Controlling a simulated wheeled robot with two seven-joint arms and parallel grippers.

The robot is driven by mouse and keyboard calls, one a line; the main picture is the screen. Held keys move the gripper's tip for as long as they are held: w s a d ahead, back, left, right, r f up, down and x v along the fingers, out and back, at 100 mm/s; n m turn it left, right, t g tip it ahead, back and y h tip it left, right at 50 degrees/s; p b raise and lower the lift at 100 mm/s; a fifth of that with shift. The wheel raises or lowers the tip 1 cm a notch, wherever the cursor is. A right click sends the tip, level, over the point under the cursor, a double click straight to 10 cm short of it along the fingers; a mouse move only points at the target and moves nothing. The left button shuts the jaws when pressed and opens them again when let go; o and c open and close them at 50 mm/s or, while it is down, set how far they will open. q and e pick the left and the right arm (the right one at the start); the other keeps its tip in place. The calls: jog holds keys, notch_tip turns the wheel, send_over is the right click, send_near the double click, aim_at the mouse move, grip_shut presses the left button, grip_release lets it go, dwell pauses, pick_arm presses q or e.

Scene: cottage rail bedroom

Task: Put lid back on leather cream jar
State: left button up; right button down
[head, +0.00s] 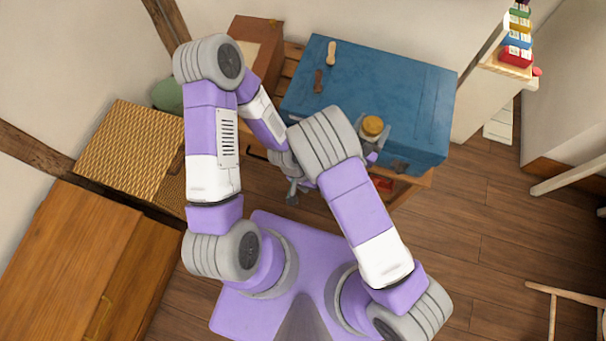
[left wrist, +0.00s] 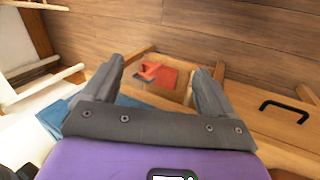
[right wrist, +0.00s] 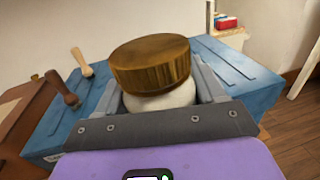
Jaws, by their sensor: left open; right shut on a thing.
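The leather cream jar (right wrist: 160,101) has a pale white body, mostly hidden behind my right gripper and the lid. The round golden-brown lid (right wrist: 151,63) sits over the jar's top and also shows in the head view (head: 372,125). It looks slightly tilted in the right wrist view; I cannot tell whether it is fully seated. My right gripper (right wrist: 163,88) is shut on the jar, with a finger on either side of it, near the front right of the blue chest. My left gripper (head: 292,195) is open and empty, low in front of the chest; its spread fingers show in the left wrist view (left wrist: 167,68).
The blue chest (head: 425,100) rests on a wooden stand. A red item (left wrist: 158,75) lies below the chest's front edge. Wicker and wooden furniture stands at left.

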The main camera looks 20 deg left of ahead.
pick_arm(q)
jog(key=s+a+f+n, duration=0.1)
jog(key=n, duration=0.1)
jog(key=s+a+f+n+t+y, duration=0.1)
jog(key=a+f+n, duration=0.1)
jog(key=shift+s+a, duration=0.2)
jog(key=shift+s, duration=0.1)
pick_arm(e)
jog(key=shift+r, duration=0.1)
jog(key=s+d+r+m+g+h, duration=0.1)
jog(key=d+h, duration=0.4)
jog(key=d, duration=0.8)
jog(key=s+r+m, duration=0.1)
jog(key=m, duration=0.1)
jog(key=shift+d+m+g, duration=0.25)
jog(key=shift+m+g, duration=0.05)
jog(key=shift+g, duration=0.1)
